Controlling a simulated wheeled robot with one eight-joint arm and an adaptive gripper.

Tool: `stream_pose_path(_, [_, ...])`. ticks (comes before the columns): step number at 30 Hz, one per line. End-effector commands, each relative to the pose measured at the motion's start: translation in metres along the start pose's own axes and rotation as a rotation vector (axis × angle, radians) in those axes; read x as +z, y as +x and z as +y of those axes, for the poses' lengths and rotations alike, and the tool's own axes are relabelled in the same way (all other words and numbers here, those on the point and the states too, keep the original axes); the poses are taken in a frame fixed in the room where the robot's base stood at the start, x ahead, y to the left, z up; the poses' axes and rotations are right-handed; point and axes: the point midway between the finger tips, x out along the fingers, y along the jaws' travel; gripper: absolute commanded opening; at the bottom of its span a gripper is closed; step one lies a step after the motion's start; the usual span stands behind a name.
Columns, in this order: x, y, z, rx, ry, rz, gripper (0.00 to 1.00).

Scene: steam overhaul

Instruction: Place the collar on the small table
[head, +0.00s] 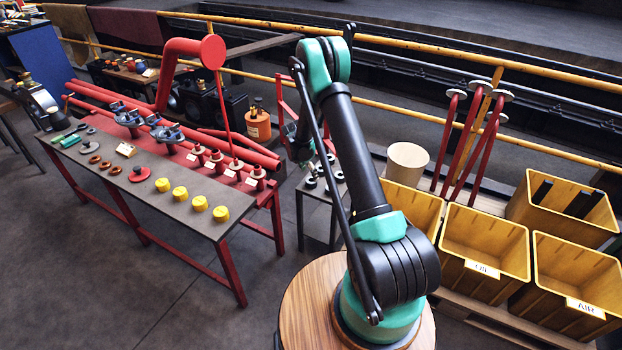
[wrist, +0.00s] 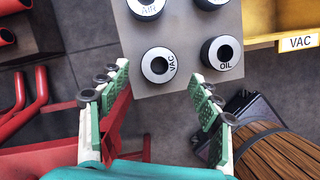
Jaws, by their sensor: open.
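Several black collars with pale labelled tops stand upright on the small grey table (wrist: 190,84) in the wrist view. The VAC collar (wrist: 172,76) is near its front edge, the OIL collar (wrist: 236,66) is to its right, and the AIR collar (wrist: 158,8) is behind, cut by the frame edge. A further collar (wrist: 208,3) is mostly out of frame. My gripper (wrist: 159,70) is open and empty, its green-padded fingers apart on either side of the VAC collar in the picture, not touching it. The small table (head: 318,193) also shows in the head view, partly hidden by my arm.
A long workbench (head: 150,190) with yellow, red and black parts stands at the left. Yellow bins (head: 483,240), including OIL and AIR ones, stand at the right. A pale cylinder (head: 407,163) is behind my arm. Red pipes lie along the workbench's back.

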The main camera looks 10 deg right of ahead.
Motion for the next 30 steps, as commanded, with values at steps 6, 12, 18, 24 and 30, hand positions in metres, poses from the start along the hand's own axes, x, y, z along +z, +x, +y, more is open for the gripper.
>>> stream_pose_path(6, [0.0, -0.04, 0.0, 0.0, -0.002, 0.0, 0.65])
stream_pose_path(12, [0.0, -0.06, 0.0, 0.0, -0.001, 0.0, 0.65])
stream_pose_path(18, [0.006, -0.083, -0.012, 0.01, 0.077, 0.007, 0.65])
stream_pose_path(24, [0.018, -0.138, -0.055, 0.042, 0.356, 0.038, 0.65])
stream_pose_path(30, [0.022, -0.191, -0.11, 0.071, 0.674, 0.082, 0.65])
